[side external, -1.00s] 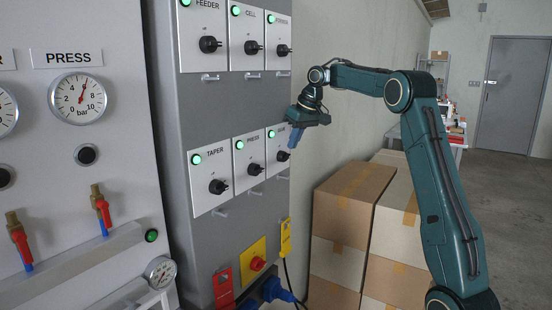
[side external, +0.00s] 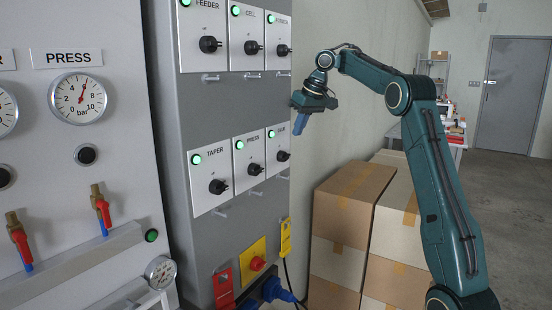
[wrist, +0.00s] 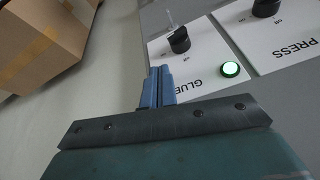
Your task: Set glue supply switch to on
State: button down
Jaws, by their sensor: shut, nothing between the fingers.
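The glue supply switch is a black rotary knob (side external: 283,155) on the white GLUE plate, the rightmost plate of the lower row. Its lamp (side external: 271,134) is lit green. In the wrist view the plate appears upside down, with the knob (wrist: 179,42) beyond my fingertips and the green lamp (wrist: 229,69) to their right. The knob's exact pointer mark is too small to read. My gripper (side external: 298,132) is shut and empty, its blue fingers pointing down, just above and right of the knob and apart from it. The fingers also show in the wrist view (wrist: 159,70).
The PRESS plate (side external: 248,170) and TAPER plate (side external: 208,194) are left of GLUE, with green lamps lit. A row of similar switches is above. A yellow tag (side external: 285,238) hangs below. Cardboard boxes (side external: 345,205) are stacked to the right.

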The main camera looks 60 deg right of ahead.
jog(key=shift+s, duration=6.15)
jog(key=w+a+r+n+t+h, duration=0.2)
jog(key=w+a+r+n+t, duration=0.1)
jog(key=w+a+r+t, duration=0.1)
jog(key=shift+w+a+r+n+t, duration=0.35)
jog(key=shift+w+a+r, duration=0.3)
jog(key=shift+a+r, duration=0.25)
jog(key=shift+w+f, duration=0.1)
jog(key=shift+f, duration=0.1)
send_over(284, 157)
jog(key=s, duration=0.3)
notch_tip(284, 157, down, 6)
jog(key=shift+w+d+f, duration=0.1)
jog(key=shift+d+f, duration=0.1)
jog(key=shift+f, duration=0.55)
jog(key=shift+w+d+f, duration=0.15)
jog(key=shift+d+f, duration=0.05)
jog(key=shift+f, duration=0.6)
jog(key=shift+w+d+f, duration=0.1)
jog(key=shift+d+f, duration=0.1)
jog(key=shift+f, duration=0.55)
